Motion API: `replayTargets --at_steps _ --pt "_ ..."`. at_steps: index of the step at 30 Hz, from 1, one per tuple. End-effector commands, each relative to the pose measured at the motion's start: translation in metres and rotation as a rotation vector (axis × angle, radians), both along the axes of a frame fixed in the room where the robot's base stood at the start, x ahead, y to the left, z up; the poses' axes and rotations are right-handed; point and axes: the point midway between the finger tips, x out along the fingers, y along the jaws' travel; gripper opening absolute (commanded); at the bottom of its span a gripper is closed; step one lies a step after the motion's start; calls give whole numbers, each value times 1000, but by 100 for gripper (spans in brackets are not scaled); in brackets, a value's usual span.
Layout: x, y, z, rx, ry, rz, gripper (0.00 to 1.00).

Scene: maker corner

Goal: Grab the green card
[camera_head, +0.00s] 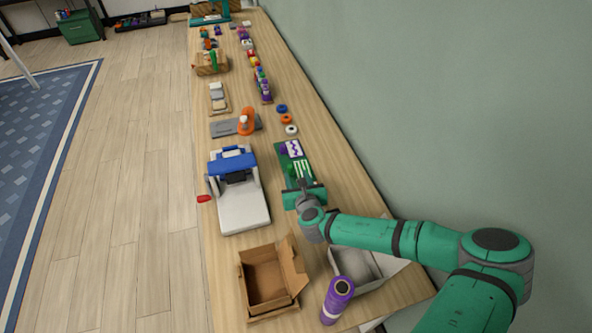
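A green card with white stripes (302,168) lies on a dark green board (286,176) on the long wooden bench, near the wall side. A white and purple card (294,148) lies just beyond it on the same board. My gripper (303,184) is over the near end of the board, just on the near side of the green card. The hand hides the near end of the board. The fingers are too small and partly hidden to tell whether they are open or shut, or whether they touch the card.
A white and blue machine (240,200) stands left of the board. Colored rings (287,118) lie beyond the board. The wall borders the bench's right side.

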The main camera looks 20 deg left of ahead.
Motion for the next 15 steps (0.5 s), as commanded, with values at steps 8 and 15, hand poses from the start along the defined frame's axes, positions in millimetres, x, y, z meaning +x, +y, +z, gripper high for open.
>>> replayTargets --at_steps 8,15 --pt "22 12 -10 3 2 -2 39" --pt "38 30 -24 3 2 0 39"
